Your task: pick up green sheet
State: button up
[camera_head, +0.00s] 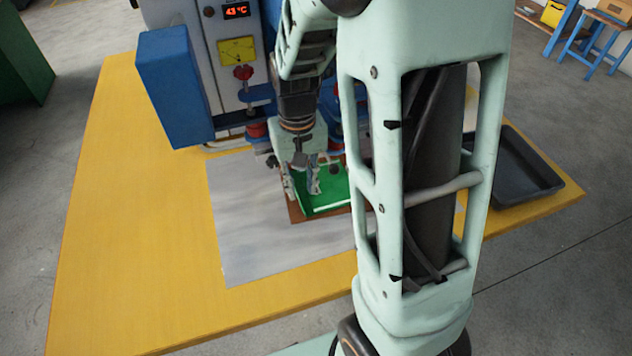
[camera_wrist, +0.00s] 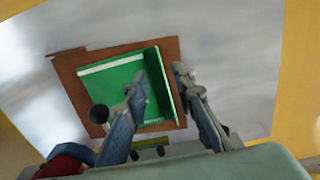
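The green sheet (camera_head: 333,186) lies on a brown board on the table, under my gripper (camera_head: 301,187). In the wrist view, the sheet (camera_wrist: 112,82) has a pale strip along its far edge and a raised, darker edge (camera_wrist: 160,80) on its right. My gripper (camera_wrist: 160,78) is open there. Its left finger is over the green face and its right finger is outside the raised edge, over the brown board. The raised edge shows between the fingers. I cannot tell whether either finger touches it. The near part of the sheet is partly hidden by the left finger.
The brown board (camera_wrist: 68,72) rests on a grey plate (camera_head: 245,245) on the yellow table (camera_head: 110,200). A machine with a blue box (camera_head: 175,88) and a red display (camera_head: 236,10) stands close behind. A black tray (camera_head: 548,182) sits at the right. The table's left side is clear.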

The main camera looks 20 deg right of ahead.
aim_at(302, 204)
jog(key=shift+s+f+b, duration=0.1)
jog(key=shift+f+b, duration=0.45)
jog(key=shift+f, duration=2.25)
jog(key=shift+c, duration=0.7)
grip_shut()
